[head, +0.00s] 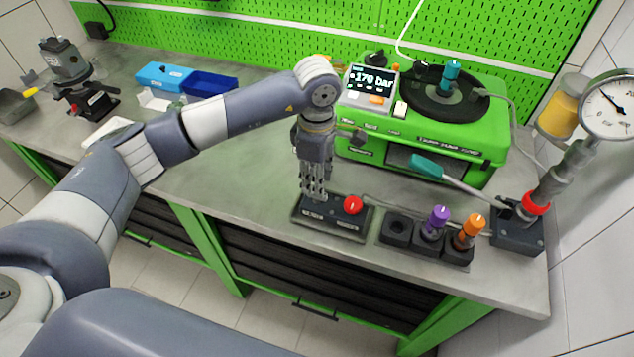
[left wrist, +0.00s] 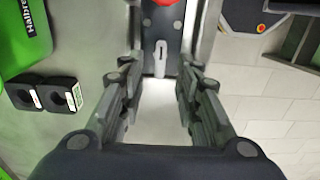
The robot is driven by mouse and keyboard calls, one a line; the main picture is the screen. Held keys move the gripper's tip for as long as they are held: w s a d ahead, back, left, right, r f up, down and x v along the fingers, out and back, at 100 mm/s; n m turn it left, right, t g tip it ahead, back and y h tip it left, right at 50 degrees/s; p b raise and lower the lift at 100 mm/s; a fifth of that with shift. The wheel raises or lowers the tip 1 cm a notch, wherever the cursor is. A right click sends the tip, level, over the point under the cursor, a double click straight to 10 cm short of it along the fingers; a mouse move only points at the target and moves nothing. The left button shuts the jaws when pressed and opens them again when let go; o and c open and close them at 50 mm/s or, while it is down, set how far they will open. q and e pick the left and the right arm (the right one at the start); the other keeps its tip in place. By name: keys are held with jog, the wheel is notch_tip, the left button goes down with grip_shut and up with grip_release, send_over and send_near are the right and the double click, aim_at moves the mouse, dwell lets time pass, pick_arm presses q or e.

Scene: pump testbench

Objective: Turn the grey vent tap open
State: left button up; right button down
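The grey vent tap (left wrist: 160,57) shows in the left wrist view as a small slotted lever on a dark block (left wrist: 152,20). In the head view the block (head: 332,221) sits near the bench's front edge, and the tap is hidden or too small to make out behind my fingers. My left gripper (head: 318,194) points down over the left part of the block. In the left wrist view my left gripper (left wrist: 158,75) is open, its fingers apart on either side of the tap line, with visible gaps. My right gripper is not in view.
A red knob (head: 352,204) stands on the block, right of my fingers. Further right are a holder with purple (head: 438,216) and orange (head: 473,223) knobs, and a pump lever (head: 455,178). A green machine (head: 430,135) reading 170 bar stands behind. Bare bench lies left.

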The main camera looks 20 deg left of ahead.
pick_arm(q)
jog(key=shift+f+p, duration=0.45)
jog(key=shift+f, duration=1.55)
grip_shut()
